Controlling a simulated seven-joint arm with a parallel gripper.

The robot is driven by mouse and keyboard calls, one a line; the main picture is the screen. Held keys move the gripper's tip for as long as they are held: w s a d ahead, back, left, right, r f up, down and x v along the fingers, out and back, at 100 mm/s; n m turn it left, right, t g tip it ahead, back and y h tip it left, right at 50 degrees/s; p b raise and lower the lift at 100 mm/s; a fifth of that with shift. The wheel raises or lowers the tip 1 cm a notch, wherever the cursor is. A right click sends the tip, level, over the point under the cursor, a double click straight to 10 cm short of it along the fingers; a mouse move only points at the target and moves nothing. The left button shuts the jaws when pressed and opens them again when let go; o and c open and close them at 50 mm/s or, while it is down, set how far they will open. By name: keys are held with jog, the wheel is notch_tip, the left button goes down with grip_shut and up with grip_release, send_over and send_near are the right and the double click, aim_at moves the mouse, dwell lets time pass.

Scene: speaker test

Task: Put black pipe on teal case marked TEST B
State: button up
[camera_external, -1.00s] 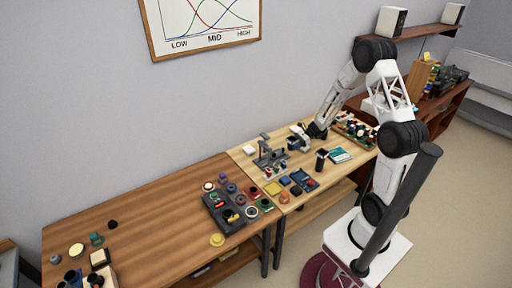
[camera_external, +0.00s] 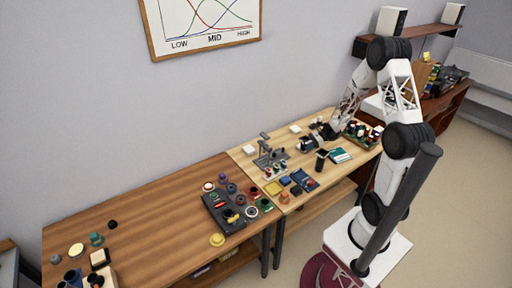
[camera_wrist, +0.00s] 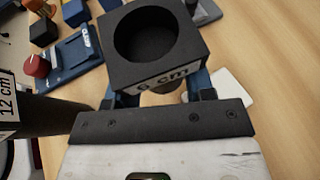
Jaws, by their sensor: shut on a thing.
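My gripper (camera_wrist: 160,100) is shut on a short black pipe (camera_wrist: 123,72), a square block with a round bore, marked 6 cm. The held pipe (camera_external: 307,145) also shows in the external view, over the light wooden bench beside my gripper (camera_external: 318,137). A second, taller black pipe (camera_wrist: 50,117), marked 12 cm, is at the left of the wrist view. It seems to be the upright black piece (camera_external: 320,160) in the external view. A teal case (camera_external: 340,155) lies right of it; its lettering is too small to read. I cannot see the case in the wrist view.
A crate of coloured parts (camera_external: 362,134) stands at the bench's right end. A grey stand (camera_external: 268,152) is to the left. A blue device (camera_wrist: 66,55) with a red knob and several small blocks lie nearby. A white pad (camera_wrist: 232,87) lies on bare wood.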

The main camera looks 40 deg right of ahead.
jog(key=s+d+m+t, duration=0.1)
jog(key=s+d, duration=0.1)
jog(key=s, duration=0.2)
jog(key=s+d+m+t+h, duration=0.1)
jog(key=s+d, duration=0.2)
jog(key=s, duration=0.2)
jog(key=s+d+m+t+h, duration=0.1)
jog(key=s+d+m+t, duration=0.1)
jog(key=s+d, duration=0.1)
jog(key=shift+s+d+r, duration=0.2)
jog(key=shift+s+r, duration=0.2)
jog(key=shift+s, duration=0.35)
jog(key=s+m+t+h, duration=0.1)
jog(key=s, duration=0.3)
jog(key=s+d+m+t+h, duration=0.1)
jog(key=s, duration=0.3)
jog(key=s+m+h, duration=0.1)
jog(key=s, duration=0.3)
jog(key=shift+s+d+m+t, duration=0.15)
jog(key=shift+d+m+t, duration=0.15)
jog(key=shift+d+t, duration=0.1)
jog(key=shift+s+a+m+h, duration=0.25)
jog(key=shift+s+h, duration=0.25)
jog(key=shift+s, duration=0.4)
jog(key=shift+d, duration=0.1)
send_over(350, 156)
jog(key=shift+f, duration=0.75)
jog(key=shift+f, duration=1.75)
jog(key=shift+f, duration=0.15)
